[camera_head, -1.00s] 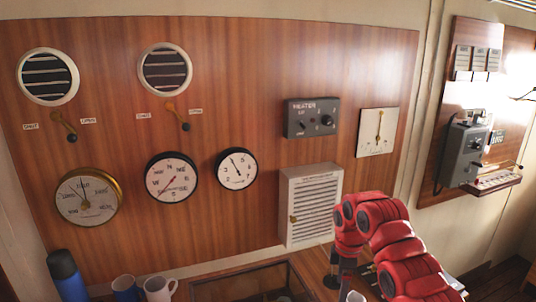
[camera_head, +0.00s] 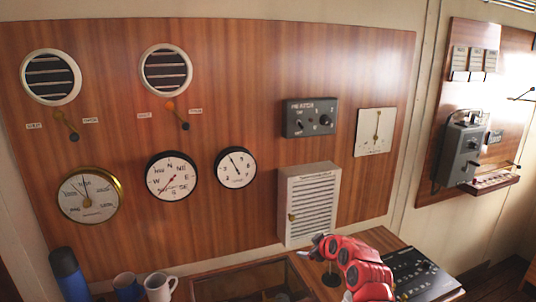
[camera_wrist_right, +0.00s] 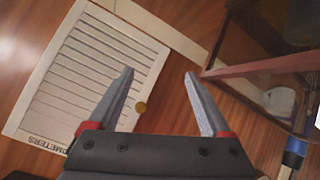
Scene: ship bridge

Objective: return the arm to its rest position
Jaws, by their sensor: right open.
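My right arm, red, shows in the head view at the lower right, with its wrist end and my right gripper (camera_head: 318,242) in front of the lower part of the white louvred cabinet (camera_head: 310,205). The gripper is small and partly hidden there. In the right wrist view my right gripper (camera_wrist_right: 159,74) is open, its two grey fingers spread with nothing between them. Beyond the fingers is the white louvred cabinet (camera_wrist_right: 90,75) with its round brass knob (camera_wrist_right: 140,107). My left gripper is not in view.
A blue flask (camera_head: 67,275) and two mugs, one blue (camera_head: 127,287) and one white (camera_head: 160,287), stand at the lower left. A glass-topped case (camera_head: 255,284) lies beside my arm. A black control panel (camera_head: 420,272) is right of it. Gauges and vents fill the wooden wall panel.

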